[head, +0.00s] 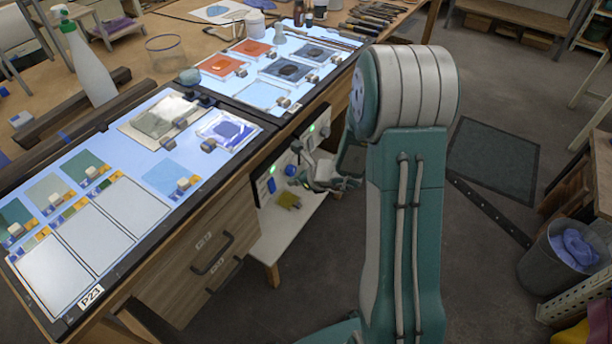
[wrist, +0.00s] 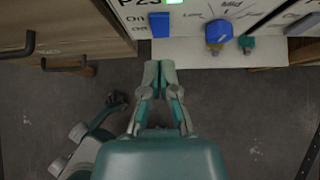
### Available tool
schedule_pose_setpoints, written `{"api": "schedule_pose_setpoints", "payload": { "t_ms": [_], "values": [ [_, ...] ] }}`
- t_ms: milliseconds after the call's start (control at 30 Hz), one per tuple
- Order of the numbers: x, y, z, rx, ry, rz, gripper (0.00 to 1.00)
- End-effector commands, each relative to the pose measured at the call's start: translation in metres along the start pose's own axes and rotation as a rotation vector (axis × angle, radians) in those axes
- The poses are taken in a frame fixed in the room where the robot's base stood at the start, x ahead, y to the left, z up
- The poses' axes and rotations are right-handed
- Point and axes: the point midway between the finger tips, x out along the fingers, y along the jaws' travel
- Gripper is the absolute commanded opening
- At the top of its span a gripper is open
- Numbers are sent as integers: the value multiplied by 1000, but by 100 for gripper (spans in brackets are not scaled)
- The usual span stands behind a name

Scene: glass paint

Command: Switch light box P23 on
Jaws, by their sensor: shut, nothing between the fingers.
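Light box P23 (head: 62,212) is the near glowing panel on the bench, with its label at the front corner. In the wrist view its control panel (wrist: 186,20) shows a lit green lamp (wrist: 173,2) and a blue rocker switch (wrist: 159,24) beside On and Off markings. I cannot tell which way the rocker is tilted. The lit lamp also shows in the head view (head: 272,169). My gripper (wrist: 159,66) is shut and empty, its fingertips just below the switch in the wrist picture, with no visible contact. In the head view my gripper (head: 318,181) is partly hidden by my arm.
A blue dial (wrist: 218,32) and a small teal knob (wrist: 245,43) sit right of the switch. Drawers with dark handles (head: 212,256) stand left of the panel. Glass plates and colour samples lie on the box. A second lit box (head: 262,95) adjoins it.

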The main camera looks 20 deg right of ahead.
Motion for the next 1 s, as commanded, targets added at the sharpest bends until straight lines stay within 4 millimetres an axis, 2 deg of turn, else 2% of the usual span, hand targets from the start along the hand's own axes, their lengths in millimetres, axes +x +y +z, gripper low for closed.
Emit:
{"api": "schedule_pose_setpoints", "payload": {
  "t_ms": [200, 400, 1000],
  "values": [
    [-39, 0, 9, -1, -1, -4, 0],
    [-58, 0, 13, 0, 0, -1, 0],
    [-61, 1, 14, -5, 0, 1, 0]
  ]
}}
